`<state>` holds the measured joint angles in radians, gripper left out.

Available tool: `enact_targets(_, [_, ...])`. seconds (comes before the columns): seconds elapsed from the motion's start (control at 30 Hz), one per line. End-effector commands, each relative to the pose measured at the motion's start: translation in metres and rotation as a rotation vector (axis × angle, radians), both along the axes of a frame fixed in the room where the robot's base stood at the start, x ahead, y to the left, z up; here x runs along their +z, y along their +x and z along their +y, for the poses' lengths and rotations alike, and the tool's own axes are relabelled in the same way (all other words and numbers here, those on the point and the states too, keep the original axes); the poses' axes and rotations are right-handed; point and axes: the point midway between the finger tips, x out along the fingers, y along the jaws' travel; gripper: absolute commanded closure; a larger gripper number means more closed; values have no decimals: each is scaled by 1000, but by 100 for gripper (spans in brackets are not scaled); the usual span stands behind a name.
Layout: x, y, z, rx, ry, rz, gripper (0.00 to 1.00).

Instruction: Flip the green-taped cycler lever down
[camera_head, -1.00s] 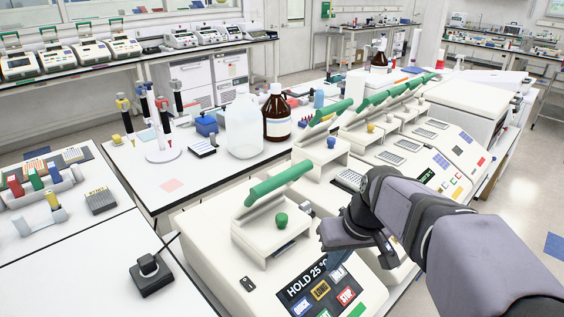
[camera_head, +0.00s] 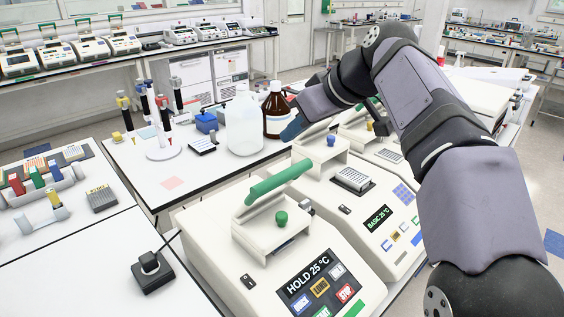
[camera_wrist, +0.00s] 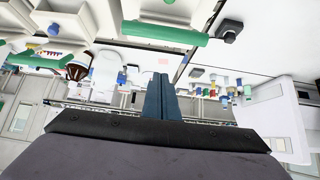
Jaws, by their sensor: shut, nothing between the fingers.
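The nearest cycler (camera_head: 216,240) is white, with a green knob (camera_head: 282,218), a screen reading HOLD 25 °C and a green patch at its front edge (camera_head: 355,308). Its green lever bar (camera_head: 279,181) stands raised at a slant above the lid housing. In the wrist view a green bar (camera_wrist: 165,33), apparently this lever, is at the top centre. My gripper (camera_head: 292,131) is beyond and above this lever, close to the second cycler's raised lid, touching nothing that I can make out. Its blue fingers (camera_wrist: 160,97) are shut and empty. My arm hides parts of the cyclers behind.
A second cycler with a blue knob (camera_head: 331,140) stands directly behind the nearest one, with more beyond. A brown bottle (camera_head: 277,110) and a white bottle (camera_head: 243,124) stand near my gripper. A black box (camera_head: 150,274) with a cable lies left of the nearest cycler.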

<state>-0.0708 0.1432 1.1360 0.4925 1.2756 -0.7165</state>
Motion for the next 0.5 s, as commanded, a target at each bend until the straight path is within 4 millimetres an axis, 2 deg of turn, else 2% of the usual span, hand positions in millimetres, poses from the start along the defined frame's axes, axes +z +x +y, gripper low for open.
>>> enact_targets(0.5, [-6,4,4,1,0,3,100])
